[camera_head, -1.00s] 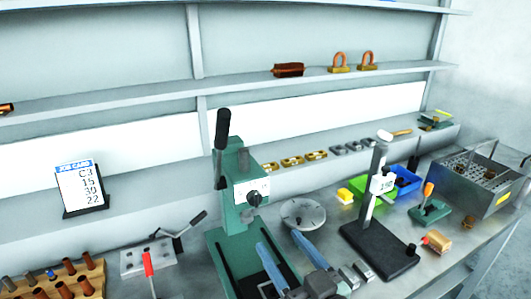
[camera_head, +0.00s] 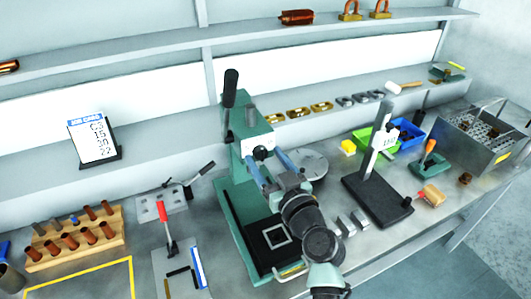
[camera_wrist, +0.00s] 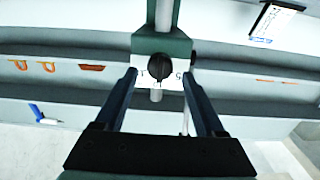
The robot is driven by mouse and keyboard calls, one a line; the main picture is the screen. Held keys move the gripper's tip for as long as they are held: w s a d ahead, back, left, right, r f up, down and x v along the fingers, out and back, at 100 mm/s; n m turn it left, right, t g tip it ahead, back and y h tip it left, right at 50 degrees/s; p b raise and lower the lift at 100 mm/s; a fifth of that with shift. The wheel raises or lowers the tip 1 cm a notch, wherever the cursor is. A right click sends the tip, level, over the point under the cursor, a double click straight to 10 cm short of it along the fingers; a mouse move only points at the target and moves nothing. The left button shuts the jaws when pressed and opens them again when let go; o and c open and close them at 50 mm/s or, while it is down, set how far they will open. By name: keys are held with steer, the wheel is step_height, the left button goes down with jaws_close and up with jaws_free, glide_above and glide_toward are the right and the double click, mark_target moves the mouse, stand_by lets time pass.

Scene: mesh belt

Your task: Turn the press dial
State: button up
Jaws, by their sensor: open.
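The green press (camera_head: 232,150) stands on the bench in the middle of the head view, its lever (camera_head: 230,88) raised. Its black dial (camera_head: 261,153) sits on a white plate on the press head; in the wrist view the dial (camera_wrist: 160,67) is near the centre. My gripper (camera_head: 263,158) is open and empty in front of the press head. In the wrist view its fingertips (camera_wrist: 159,77) lie on either side of the dial, apart from it in the picture. I cannot tell how much depth separates them.
A job card (camera_head: 93,138) stands at left. A wooden rack (camera_head: 75,240) of copper pieces is at lower left. A toggle clamp (camera_head: 165,203) stands left of the press; a round disc (camera_head: 308,163) and height gauge (camera_head: 377,190) stand right. A shelf runs behind.

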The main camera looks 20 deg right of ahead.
steer(key=shift+w, duration=0.45)
jaws_close()
